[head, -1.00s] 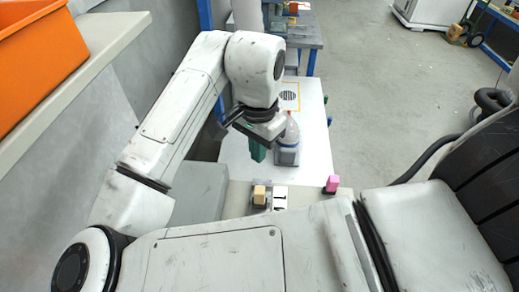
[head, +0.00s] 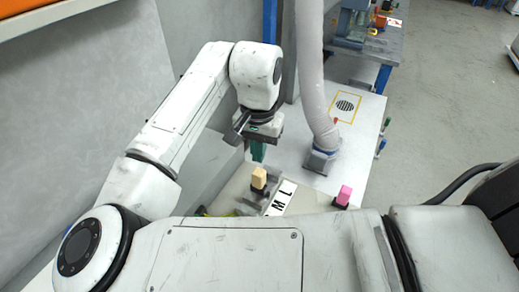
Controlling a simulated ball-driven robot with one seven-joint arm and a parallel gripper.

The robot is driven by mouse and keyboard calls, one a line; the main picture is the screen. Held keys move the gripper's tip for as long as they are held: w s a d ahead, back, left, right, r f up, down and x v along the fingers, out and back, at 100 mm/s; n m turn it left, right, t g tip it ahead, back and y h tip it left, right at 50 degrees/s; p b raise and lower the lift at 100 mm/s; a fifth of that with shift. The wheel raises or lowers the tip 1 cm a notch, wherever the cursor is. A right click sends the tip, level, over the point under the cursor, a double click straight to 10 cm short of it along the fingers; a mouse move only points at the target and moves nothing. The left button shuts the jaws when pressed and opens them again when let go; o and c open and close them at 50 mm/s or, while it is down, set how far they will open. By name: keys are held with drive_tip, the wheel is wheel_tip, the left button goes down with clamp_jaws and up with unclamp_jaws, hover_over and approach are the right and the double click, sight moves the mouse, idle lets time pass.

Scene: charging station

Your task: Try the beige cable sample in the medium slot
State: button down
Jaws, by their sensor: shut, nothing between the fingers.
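A beige block-shaped piece (head: 259,177), which I take to be the beige cable sample, stands upright on a dark base at the near end of the work surface. A slotted grey fixture with a white label strip (head: 281,198) is beside it; the letters M and L show. The slots themselves are too small to make out. My gripper (head: 258,152) points down just above the beige piece, apart from it in the picture. Its green fingers look shut and empty.
A pink block (head: 344,194) stands on a dark base to the right. A grey hose (head: 318,90) comes down to a nozzle on the white table (head: 352,131). A wall closes off the left; open floor lies to the right.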

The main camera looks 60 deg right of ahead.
sight(259, 172)
drive_tip(key=shift+f+b, duration=1.65)
drive_tip(key=shift+f, duration=0.55)
drive_tip(key=shift+f, duration=0.35)
wheel_tip(259, 172, up, 3)
drive_tip(key=p, duration=0.3)
drive_tip(key=shift+r, duration=0.1)
wheel_tip(259, 172, up, 10)
drive_tip(key=shift+r, duration=0.25)
